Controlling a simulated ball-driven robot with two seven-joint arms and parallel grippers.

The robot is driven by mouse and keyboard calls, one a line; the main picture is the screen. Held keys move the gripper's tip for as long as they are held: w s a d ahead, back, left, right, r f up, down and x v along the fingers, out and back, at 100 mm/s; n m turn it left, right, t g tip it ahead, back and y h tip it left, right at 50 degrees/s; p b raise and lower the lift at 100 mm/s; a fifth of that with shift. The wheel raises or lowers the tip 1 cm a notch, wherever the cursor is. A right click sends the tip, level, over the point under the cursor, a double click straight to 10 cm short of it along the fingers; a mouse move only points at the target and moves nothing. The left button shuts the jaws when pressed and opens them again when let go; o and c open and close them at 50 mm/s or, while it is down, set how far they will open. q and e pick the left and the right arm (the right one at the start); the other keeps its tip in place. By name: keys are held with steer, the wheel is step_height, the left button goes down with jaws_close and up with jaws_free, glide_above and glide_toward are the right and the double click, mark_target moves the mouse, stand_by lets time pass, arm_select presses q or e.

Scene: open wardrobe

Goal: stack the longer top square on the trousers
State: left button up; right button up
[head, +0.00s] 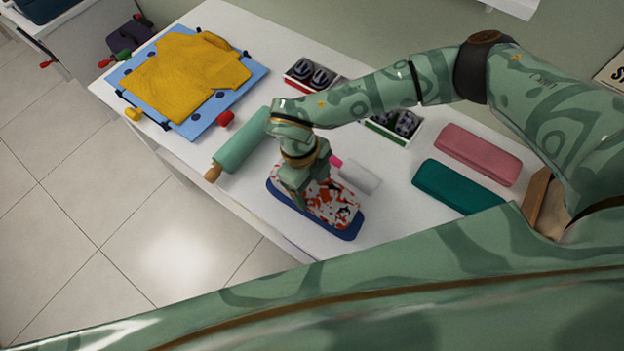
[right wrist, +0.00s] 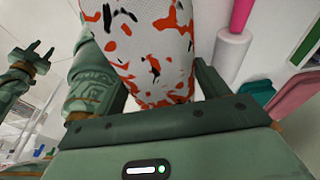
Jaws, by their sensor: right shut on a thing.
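The longer top appears to be the folded white garment with red and black patches (head: 334,203), low over the white table. My right gripper (head: 304,192) is shut on it from above; the top also fills the middle of the right wrist view (right wrist: 150,50) between the fingers. A dark blue folded piece (head: 348,232), apparently the trousers, lies flat under the top and shows along its left end and front edge. I cannot tell whether the top touches it. My left gripper (right wrist: 34,60) shows small in the right wrist view, its fingers apart and empty.
Teal (head: 457,187) and pink (head: 478,154) folded pieces lie to the right. A yellow garment (head: 185,75) lies on a blue board (head: 236,97). Boxed shoes (head: 312,75) stand behind. The table's front edge is near.

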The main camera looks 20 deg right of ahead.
steer(key=shift+f, duration=0.35)
stand_by(0.5)
steer(key=o, duration=0.8)
steer(key=shift+o, duration=0.2)
steer(key=shift+c, duration=0.5)
steer(key=p+v, duration=0.2)
steer(key=v, duration=0.1)
steer(key=s+p+v, duration=0.1)
steer(key=p+v, duration=0.1)
steer(key=v, duration=0.1)
steer(key=d+p+v, duration=0.1)
steer(key=p+v, duration=0.2)
steer(key=shift+s+d+r, duration=0.1)
steer(key=shift+s+r, duration=0.15)
steer(key=shift+s, duration=0.1)
steer(key=shift+f, duration=0.1)
steer(key=shift+s, duration=0.1)
